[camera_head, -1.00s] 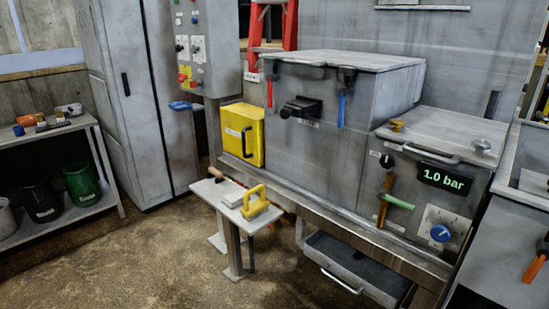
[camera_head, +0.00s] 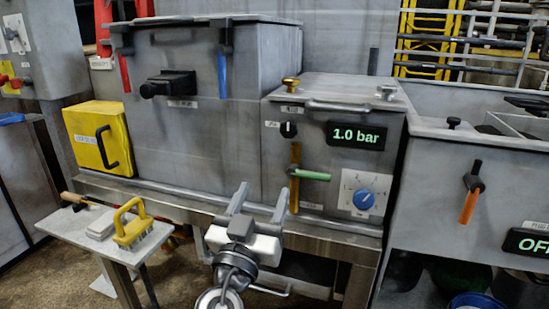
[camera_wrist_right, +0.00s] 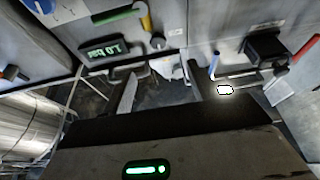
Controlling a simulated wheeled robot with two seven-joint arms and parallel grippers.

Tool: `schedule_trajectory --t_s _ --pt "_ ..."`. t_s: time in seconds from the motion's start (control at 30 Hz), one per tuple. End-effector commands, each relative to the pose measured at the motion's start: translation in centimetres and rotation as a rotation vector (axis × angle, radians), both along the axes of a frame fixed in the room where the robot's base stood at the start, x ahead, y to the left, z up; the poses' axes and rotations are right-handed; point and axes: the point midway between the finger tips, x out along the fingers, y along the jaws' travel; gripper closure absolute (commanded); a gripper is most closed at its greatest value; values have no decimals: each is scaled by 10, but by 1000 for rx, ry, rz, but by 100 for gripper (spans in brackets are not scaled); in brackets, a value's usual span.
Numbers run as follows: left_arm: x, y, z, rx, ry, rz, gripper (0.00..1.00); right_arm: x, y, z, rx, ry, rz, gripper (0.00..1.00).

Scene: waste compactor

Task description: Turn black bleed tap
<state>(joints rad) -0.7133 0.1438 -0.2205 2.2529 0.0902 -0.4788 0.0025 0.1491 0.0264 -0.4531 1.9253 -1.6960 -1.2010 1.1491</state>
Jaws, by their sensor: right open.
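A small round black knob (camera_head: 289,129), which looks like the bleed tap, sits on the front of the grey pressure box (camera_head: 330,190), left of the "1.0 bar" display (camera_head: 356,135). Its label is too small to read. The knob also shows in the right wrist view (camera_wrist_right: 157,41), near the tilted display (camera_wrist_right: 103,50). My right gripper (camera_head: 260,203) is open and empty, below and left of the knob and apart from it. Its fingers (camera_wrist_right: 163,85) also show in the right wrist view. My left gripper is not in view.
An orange pipe with a green lever (camera_head: 310,174) and a blue dial (camera_head: 363,199) are below the knob. A larger black fitting (camera_head: 168,84) and a blue handle (camera_head: 222,73) are on the big box. A small table (camera_head: 75,225) with a yellow-handled brush (camera_head: 135,225) stands left.

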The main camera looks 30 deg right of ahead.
Motion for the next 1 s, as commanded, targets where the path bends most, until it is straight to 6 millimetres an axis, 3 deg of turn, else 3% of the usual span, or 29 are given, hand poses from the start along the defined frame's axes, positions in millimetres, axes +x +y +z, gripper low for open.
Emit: schedule_trajectory --t_s 0.27,0.7,1.0 --pt "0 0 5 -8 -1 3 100 10 -16 17 -8 -52 -20 41" --pt "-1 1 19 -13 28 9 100 67 -82 53 -10 -47 -20 41" --pt "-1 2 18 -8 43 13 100 90 -109 65 -7 -46 -16 41"
